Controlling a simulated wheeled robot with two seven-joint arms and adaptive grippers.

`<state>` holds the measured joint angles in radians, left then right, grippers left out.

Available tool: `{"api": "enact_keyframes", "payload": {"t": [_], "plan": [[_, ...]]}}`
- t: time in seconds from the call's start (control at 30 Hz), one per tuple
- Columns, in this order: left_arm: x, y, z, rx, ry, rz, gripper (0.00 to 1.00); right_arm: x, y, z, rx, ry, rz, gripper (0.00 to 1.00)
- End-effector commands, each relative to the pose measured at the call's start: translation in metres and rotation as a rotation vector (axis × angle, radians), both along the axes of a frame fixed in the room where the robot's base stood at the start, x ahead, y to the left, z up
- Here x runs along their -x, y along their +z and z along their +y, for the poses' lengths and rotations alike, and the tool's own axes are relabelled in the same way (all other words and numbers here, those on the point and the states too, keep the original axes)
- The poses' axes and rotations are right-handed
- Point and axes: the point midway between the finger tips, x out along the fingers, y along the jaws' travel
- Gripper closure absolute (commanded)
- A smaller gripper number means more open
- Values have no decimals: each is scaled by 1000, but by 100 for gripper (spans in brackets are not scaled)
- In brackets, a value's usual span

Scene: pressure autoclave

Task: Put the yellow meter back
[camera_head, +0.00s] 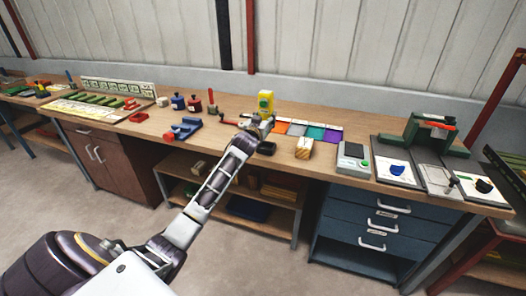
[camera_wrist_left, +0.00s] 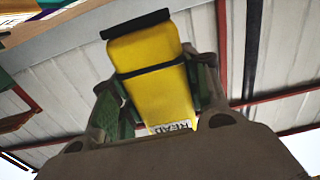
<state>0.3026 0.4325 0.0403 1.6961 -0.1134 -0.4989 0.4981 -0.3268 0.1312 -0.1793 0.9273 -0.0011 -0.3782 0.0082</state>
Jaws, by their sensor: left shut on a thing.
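The yellow meter (camera_head: 265,100) is upright at the back of the workbench, at the end of my left arm in the head view. My left gripper (camera_head: 257,124) is shut on it. In the left wrist view the yellow meter (camera_wrist_left: 155,75) sits between the two green-padded fingers of the left gripper (camera_wrist_left: 158,98), with a black strap across it and a black top end. Whether its base touches the bench cannot be told. My right gripper is not in view.
The workbench (camera_head: 220,155) holds coloured squares (camera_head: 314,131), a wooden block (camera_head: 304,147) and a grey scale-like device (camera_head: 353,158) right of the gripper. A blue vise-like tool (camera_head: 185,129) and small bottles (camera_head: 195,104) stand to the left. Blue drawers (camera_head: 375,222) are below.

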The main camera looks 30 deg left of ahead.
Motion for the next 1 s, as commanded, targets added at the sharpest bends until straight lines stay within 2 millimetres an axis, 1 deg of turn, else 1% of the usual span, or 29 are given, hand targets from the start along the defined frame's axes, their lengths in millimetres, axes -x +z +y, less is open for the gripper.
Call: {"api": "enact_keyframes", "payload": {"t": [0.17,0.67,0.77,1.0], "plan": [[0,2,-1,0,-2,-3,90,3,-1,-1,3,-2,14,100],[0,0,0,1,-2,-2,90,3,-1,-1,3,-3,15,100],[0,-6,-1,1,-2,-1,90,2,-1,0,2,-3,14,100],[0,-35,-1,2,-1,0,90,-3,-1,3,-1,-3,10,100]]}}
